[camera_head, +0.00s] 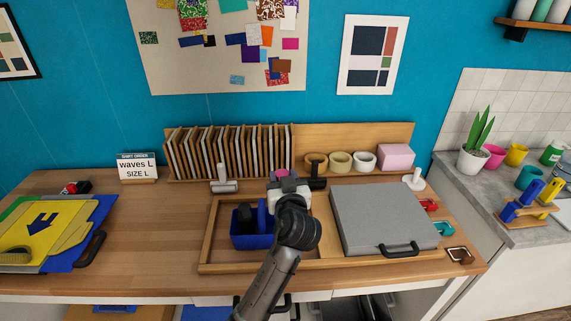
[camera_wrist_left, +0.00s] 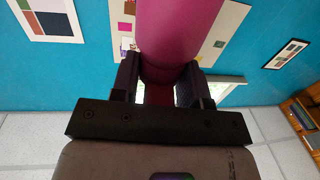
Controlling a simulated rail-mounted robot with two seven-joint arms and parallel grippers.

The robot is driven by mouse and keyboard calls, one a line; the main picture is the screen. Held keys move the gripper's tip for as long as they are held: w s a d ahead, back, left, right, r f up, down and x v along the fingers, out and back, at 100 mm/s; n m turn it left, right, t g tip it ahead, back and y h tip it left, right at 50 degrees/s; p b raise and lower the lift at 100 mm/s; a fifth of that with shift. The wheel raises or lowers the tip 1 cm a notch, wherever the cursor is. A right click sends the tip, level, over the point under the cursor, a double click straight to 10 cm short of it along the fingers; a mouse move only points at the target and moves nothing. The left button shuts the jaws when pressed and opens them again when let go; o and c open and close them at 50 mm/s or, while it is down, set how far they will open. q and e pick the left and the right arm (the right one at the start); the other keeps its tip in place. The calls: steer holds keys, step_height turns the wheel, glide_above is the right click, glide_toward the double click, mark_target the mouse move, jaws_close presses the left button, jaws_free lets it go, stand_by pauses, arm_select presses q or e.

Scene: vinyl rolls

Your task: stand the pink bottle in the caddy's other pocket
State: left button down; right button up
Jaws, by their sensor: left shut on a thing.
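The pink bottle (camera_wrist_left: 178,40) fills the middle of the left wrist view, between the two dark fingers of my left gripper (camera_wrist_left: 158,80), which is shut on it. In the head view my left gripper (camera_head: 284,184) is above the wooden tray, right of the caddy, and its wrist hides most of the bottle. The blue caddy (camera_head: 251,242) sits in the left part of the tray. A dark thing (camera_head: 241,216) stands in its left side, and a blue upright part (camera_head: 262,216) rises near its right side. My arm partly hides the caddy's right edge. My right gripper is out of view.
A large grey slab with a black handle (camera_head: 385,218) fills the tray's right side. Behind the tray stand a rack of upright boards (camera_head: 230,152), a squeegee-like tool (camera_head: 223,182) and several rolls (camera_head: 340,161). Coloured sheets (camera_head: 60,228) lie at left. Bare wood lies left of the tray.

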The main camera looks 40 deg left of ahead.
arm_select(q)
steer(key=shift+w+a+r+n+g+y+b, duration=0.1)
steer(key=shift+w+a+r+n+g+y, duration=0.35)
steer(key=shift+a+n+g+y, duration=0.4)
steer(key=shift+w+a+r+n+g+y+b, duration=0.1)
steer(key=shift+w+a+r+n+g+y, duration=0.4)
steer(key=shift+g, duration=0.6)
steer(key=shift+w+a+r+n+g+y+b, duration=0.1)
steer(key=shift+w+a+r+n+g+y, duration=0.3)
steer(key=shift+n+g, duration=0.5)
steer(key=shift+d, duration=0.1)
step_height(320, 180, down, 7)
steer(key=b, duration=0.8)
steer(key=shift+f, duration=0.1)
